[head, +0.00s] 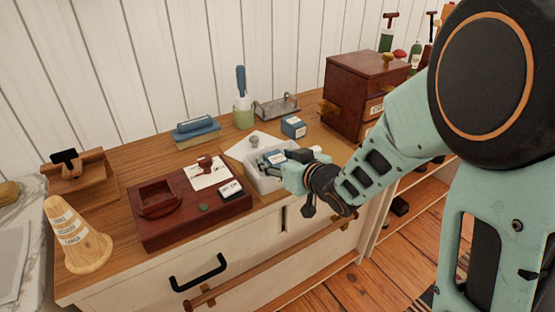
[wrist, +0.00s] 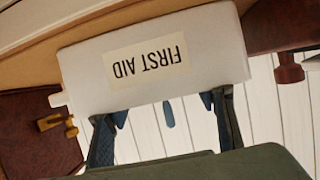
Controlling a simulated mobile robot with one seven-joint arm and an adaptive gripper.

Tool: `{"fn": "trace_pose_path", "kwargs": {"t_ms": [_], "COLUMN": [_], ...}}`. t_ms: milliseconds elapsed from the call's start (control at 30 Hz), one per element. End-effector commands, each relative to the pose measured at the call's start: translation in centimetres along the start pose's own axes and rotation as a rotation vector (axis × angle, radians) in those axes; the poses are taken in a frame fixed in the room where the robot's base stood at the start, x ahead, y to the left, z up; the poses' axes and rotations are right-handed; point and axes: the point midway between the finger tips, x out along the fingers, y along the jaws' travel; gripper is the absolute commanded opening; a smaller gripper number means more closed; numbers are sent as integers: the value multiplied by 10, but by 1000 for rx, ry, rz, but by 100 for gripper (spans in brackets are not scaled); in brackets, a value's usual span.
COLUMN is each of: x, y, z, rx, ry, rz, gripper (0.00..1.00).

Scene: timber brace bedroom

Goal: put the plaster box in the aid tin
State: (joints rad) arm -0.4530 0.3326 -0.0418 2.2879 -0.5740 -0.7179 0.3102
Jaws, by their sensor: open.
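The aid tin is an open white tin (head: 266,184) at the front edge of the wooden counter. It fills the upper wrist view (wrist: 205,75), its FIRST AID label upside down. My gripper (head: 296,158) is at the tin's right side in the head view. In the wrist view my gripper (wrist: 166,106) has its fingers apart at the tin's rim, with nothing seen held between them. A small blue box with a pale label (head: 293,127) stands behind the tin; it looks like the plaster box, but its print is unreadable. Blue and dark shapes show in the tin, partly hidden.
A red-brown desk box (head: 165,235) with a stamp and cards lies left of the tin. A green cup (head: 243,113), a metal tray (head: 277,106) and a wooden chest (head: 355,85) stand behind. A wooden cone (head: 82,248) is at the left.

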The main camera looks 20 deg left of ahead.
Motion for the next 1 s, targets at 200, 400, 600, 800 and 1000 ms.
{"fn": "trace_pose_path", "kwargs": {"t_ms": [200,400,600,800,1000], "x": [-8,-47,-92,-107,-118], "y": [1,2,1,0,0], "z": [-5,-6,-6,-2,-2], "rx": [1,2,0,1,0], "ry": [1,1,1,4,1], "rz": [2,4,3,-1,0], "gripper": [52,52,52,52,52]}}
